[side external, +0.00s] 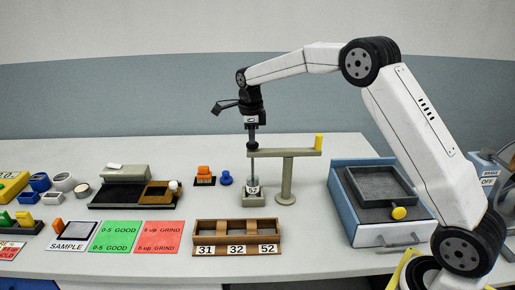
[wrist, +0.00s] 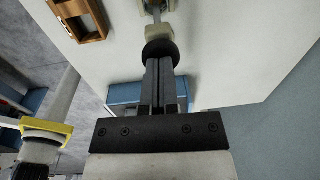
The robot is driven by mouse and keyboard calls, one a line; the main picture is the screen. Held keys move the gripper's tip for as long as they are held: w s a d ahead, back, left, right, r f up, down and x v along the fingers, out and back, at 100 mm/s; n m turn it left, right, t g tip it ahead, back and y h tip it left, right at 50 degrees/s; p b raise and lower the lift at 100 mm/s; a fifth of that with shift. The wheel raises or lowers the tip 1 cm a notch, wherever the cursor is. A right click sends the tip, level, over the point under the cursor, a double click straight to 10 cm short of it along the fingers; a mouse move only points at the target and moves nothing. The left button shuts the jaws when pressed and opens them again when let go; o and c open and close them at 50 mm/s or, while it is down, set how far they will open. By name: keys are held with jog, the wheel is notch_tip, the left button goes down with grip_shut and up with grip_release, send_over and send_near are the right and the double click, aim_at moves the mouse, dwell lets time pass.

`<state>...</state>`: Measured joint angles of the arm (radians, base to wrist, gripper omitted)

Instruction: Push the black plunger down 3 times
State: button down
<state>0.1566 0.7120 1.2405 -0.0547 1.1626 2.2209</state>
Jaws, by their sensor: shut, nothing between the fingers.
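The black plunger (side external: 253,145) is a dark knob on a thin upright rod, at the left end of a beige arm (side external: 290,153) on a post. Its rod runs down toward a small clear cup (side external: 252,184) on a beige block (side external: 254,199). My gripper (side external: 252,134) points down, shut and empty, directly above the knob. In the wrist view the shut fingers (wrist: 161,64) meet the edge of the round black knob (wrist: 160,48). I cannot tell whether they touch it or a small gap remains.
A yellow peg (side external: 319,141) stands on the beige arm's right end. A blue drawer box (side external: 381,233) is to the right. A wooden tray (side external: 237,225) numbered 31, 32, 52 lies in front.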

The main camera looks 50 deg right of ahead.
jog(key=shift+s+f, duration=0.1)
jog(key=shift+f, duration=0.6)
notch_tip(320, 180, up, 15)
jog(key=shift+a, duration=0.4)
jog(key=shift+f, duration=0.2)
dwell(0.7)
jog(key=s+a+f+n+t, duration=0.1)
jog(key=s+a+f+n, duration=0.3)
jog(key=s+f+n, duration=0.6)
jog(key=s+a+f+n+t, duration=0.1)
jog(key=s+a+f+n, duration=0.4)
jog(key=s+f+n, duration=0.5)
jog(key=s+n, duration=0.7)
jog(key=shift+y, duration=0.3)
